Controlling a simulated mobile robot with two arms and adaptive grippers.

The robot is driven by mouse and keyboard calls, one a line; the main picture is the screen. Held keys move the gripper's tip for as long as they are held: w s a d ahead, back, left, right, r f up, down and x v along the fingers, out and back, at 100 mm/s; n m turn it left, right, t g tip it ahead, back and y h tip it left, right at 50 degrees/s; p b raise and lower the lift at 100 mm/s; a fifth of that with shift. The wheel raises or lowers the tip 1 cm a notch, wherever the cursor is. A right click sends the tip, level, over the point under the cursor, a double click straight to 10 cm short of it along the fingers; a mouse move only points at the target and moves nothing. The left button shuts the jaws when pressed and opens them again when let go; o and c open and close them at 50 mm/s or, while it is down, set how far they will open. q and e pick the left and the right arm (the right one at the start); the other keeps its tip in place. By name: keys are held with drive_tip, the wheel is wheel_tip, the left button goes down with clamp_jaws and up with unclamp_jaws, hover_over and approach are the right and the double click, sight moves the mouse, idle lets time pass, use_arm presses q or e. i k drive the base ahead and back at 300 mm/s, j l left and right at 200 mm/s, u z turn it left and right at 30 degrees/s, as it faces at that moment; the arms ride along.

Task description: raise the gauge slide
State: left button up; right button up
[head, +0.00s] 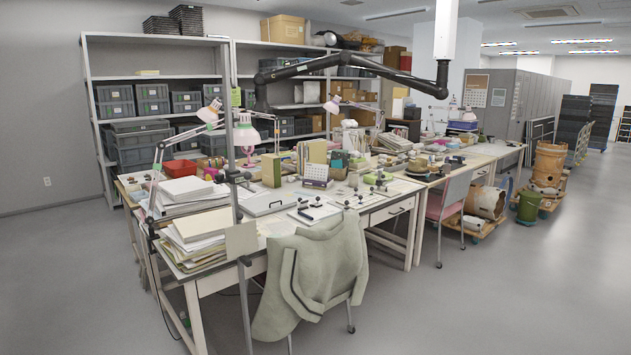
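I cannot pick out the gauge slide with certainty in the head view. Small dark pieces with knobs (345,205) sit near the front edge of the worktable (385,212), too small to make out. A thin dark upright pole (233,195) stands at the table's left front, with a clamp-like fitting partway up and a small pale plate (241,239) lower down. I cannot tell whether any of these is the gauge. Neither of my grippers is in view.
A chair draped with a grey-green garment (318,265) blocks the table's front. Paper stacks (198,222) crowd its left end. A black jointed arm (345,62) hangs overhead. A pink chair (447,203) and wheeled containers (548,165) stand right. Floor (470,300) at front right is clear.

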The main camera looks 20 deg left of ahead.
sight(381, 183)
drive_tip(key=i+u, duration=0.2)
drive_tip(key=i+j+z, duration=0.1)
drive_tip(key=i, duration=0.45)
drive_tip(key=i+j, duration=0.15)
drive_tip(key=i, duration=0.4)
drive_tip(key=i+j+z, duration=0.15)
drive_tip(key=i, duration=0.4)
drive_tip(key=i+j+z, duration=0.1)
drive_tip(key=i, duration=0.45)
drive_tip(key=i+l+z, duration=0.2)
drive_tip(key=i+z, duration=0.25)
drive_tip(key=i, duration=0.6)
drive_tip(key=i+j+z, duration=0.15)
drive_tip(key=i+z, duration=0.3)
drive_tip(key=i, duration=0.6)
